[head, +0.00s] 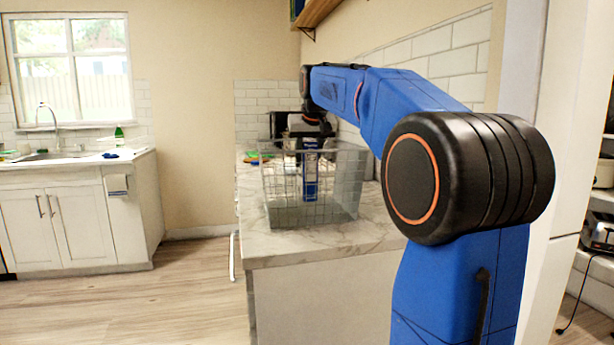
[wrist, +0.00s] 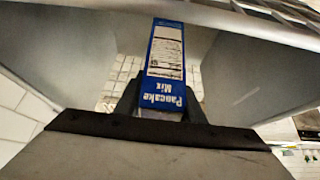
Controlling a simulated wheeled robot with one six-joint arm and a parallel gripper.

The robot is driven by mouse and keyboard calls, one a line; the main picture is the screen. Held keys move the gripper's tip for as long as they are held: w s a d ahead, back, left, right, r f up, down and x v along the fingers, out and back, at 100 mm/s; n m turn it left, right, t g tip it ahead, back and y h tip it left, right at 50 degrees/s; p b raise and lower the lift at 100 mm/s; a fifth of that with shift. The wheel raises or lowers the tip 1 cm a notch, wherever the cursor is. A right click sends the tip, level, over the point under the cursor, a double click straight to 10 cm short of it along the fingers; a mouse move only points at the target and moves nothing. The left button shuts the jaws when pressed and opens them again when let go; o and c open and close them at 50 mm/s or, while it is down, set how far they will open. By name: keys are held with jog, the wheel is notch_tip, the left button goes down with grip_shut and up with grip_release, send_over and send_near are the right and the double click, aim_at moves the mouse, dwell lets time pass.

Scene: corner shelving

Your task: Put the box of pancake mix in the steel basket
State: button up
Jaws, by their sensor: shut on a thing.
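The pancake mix box (head: 310,178) is blue and white and upright, seen through the wire of the steel basket (head: 290,215) on the marble counter. My gripper (head: 309,142) points down at the basket's rim level and is shut on the top of the box. In the wrist view the box (wrist: 167,58) sits between my two fingers (wrist: 162,108), its label readable upside down. Grey basket walls (wrist: 65,45) surround it there. The box appears to be inside the basket; I cannot tell whether its bottom touches the basket floor.
The counter (head: 325,240) has bare room in front of the basket. Small coloured items (head: 254,158) lie behind its left side, and a dark appliance (head: 285,125) stands at the back. A tiled wall runs close along the right. A sink counter (head: 75,165) stands far left.

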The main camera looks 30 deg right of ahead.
aim_at(310, 147)
jog(key=shift+f, duration=2.15)
jog(key=o, duration=1)
jog(key=v, duration=1.2)
jog(key=shift+a+r, duration=0.1)
